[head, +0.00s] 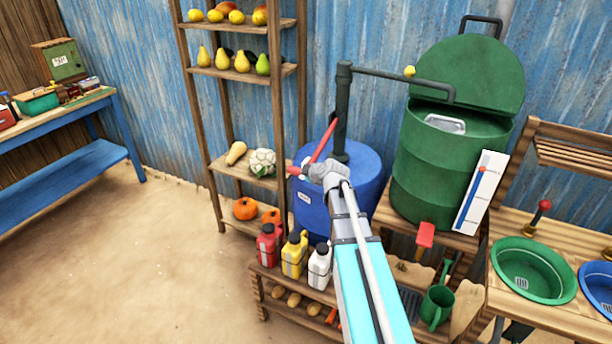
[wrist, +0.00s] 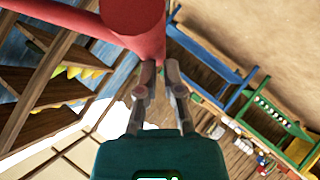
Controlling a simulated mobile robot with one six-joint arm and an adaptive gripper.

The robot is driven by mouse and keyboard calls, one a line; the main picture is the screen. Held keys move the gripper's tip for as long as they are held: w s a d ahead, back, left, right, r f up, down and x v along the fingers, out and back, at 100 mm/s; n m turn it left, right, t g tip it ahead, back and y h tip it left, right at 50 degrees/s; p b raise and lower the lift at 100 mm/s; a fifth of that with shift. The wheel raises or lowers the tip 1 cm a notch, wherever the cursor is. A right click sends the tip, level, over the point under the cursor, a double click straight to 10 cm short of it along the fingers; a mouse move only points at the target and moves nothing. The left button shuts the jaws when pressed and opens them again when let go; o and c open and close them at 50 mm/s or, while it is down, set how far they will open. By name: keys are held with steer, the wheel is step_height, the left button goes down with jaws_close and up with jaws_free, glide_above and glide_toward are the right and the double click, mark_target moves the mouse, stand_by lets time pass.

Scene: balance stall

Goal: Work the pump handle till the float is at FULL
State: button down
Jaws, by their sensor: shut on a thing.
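The pump is a dark post with a spout (head: 341,110) on top of a blue barrel (head: 362,165). Its red handle (head: 324,138) slopes down to the left from the post. My gripper (head: 318,174) is shut on the lower end of the handle. In the wrist view the thick red handle (wrist: 135,15) crosses the top, at the tips of my gripper (wrist: 161,65). The spout reaches over the green tank (head: 440,150), whose lid is raised. A white gauge board (head: 467,212) leans beside it, with a small red float (head: 482,169) in its upper part. Its lettering is too small to read.
A wooden shelf rack (head: 190,110) with fruit stands left of the barrel. Red, yellow and white bottles (head: 294,256) stand below my arm. Green (head: 533,270) and blue basins sit at the right. The sandy floor at the left is clear.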

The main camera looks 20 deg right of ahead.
steer(key=shift+s+d+f, duration=0.1)
steer(key=shift+d+f, duration=0.1)
steer(key=shift+d, duration=0.15)
steer(key=shift+a+r, duration=0.1)
steer(key=shift+r, duration=0.05)
steer(key=s+a+r+p, duration=0.1)
steer(key=s+r+p, duration=0.7)
steer(key=s, duration=0.2)
steer(key=shift+s, duration=0.15)
stand_by(0.5)
steer(key=shift+a, duration=0.15)
stand_by(1.8)
